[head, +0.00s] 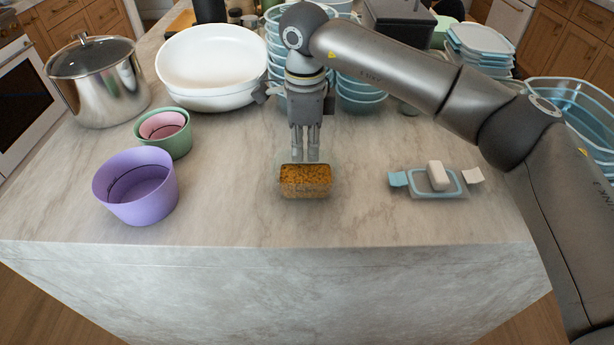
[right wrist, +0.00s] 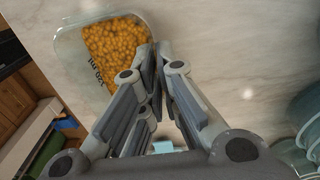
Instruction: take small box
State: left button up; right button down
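My right gripper (head: 306,157) points down at the far side of this box. Its two fingers show a narrow gap, with nothing seen held between them. In the right wrist view the fingertips (right wrist: 157,48) lie close beside the box's right edge; whether they touch it I cannot tell. My left gripper is not in view.
A purple bowl (head: 136,188) and a green bowl (head: 176,142) stand left. A pale blue lid (head: 424,193) carries a white block (head: 437,175) at right. A pot (head: 98,88), white dishes (head: 210,62) and stacked blue bowls (head: 361,98) stand behind. The counter around the box is clear.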

jog(key=shift+r+p, duration=0.9)
jog(key=shift+r, duration=0.9)
